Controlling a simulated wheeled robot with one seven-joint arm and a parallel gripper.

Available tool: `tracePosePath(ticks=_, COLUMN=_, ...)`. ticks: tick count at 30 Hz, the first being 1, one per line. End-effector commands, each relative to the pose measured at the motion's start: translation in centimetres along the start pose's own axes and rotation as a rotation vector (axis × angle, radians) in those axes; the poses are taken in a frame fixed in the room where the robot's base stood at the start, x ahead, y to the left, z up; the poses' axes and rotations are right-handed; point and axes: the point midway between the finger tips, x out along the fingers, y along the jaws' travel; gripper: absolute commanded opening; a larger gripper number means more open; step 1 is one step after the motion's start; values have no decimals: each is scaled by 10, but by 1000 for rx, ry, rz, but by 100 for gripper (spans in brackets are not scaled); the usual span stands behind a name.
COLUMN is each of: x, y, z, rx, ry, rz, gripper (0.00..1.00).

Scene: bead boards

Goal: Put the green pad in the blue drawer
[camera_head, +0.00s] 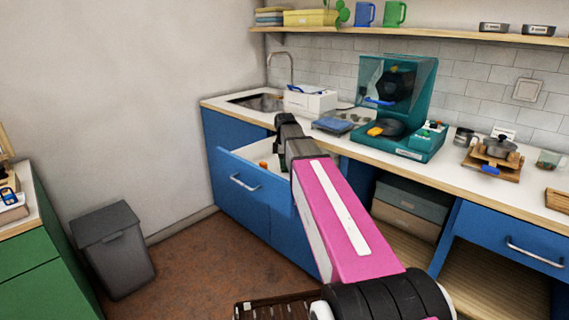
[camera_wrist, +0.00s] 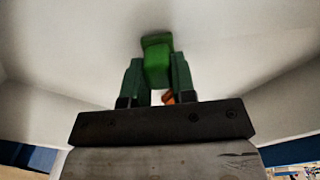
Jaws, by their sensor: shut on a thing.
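The green pad (camera_wrist: 157,62) is between the two fingers of my gripper (camera_wrist: 157,78) in the wrist view, and the fingers are shut on it. White walls and a pale floor surround it there, which look like the inside of the drawer. In the head view the blue drawer (camera_head: 250,184) is pulled open below the counter, left of my arm. My gripper (camera_head: 283,120) shows dark there, at or above the back right of the drawer. The pad is hidden in the head view. I cannot tell whether the pad touches the drawer floor.
A small orange thing (camera_head: 263,165) lies in the drawer; an orange bit (camera_wrist: 168,98) also shows near my fingers. The white counter (camera_head: 232,108) with a sink lies behind the drawer. A grey bin (camera_head: 115,250) stands on the floor at the left.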

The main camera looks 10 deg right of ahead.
Motion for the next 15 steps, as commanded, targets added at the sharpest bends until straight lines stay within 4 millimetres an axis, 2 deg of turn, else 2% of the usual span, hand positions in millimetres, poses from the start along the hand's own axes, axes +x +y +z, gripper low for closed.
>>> tracePosePath(ticks=1, x=2, y=0, z=0, rx=0, ry=0, rz=0, gripper=6)
tracePosePath(ticks=2, x=1, y=0, z=0, rx=0, ry=0, rz=0, gripper=34)
tracePosePath(ticks=3, x=1, y=0, z=0, rx=0, ry=0, rz=0, gripper=47)
tracePosePath(ticks=4, x=1, y=0, z=0, rx=0, ry=0, rz=0, gripper=50)
tracePosePath(ticks=15, x=-4, y=0, z=0, rx=0, ry=0, rz=1, gripper=50)
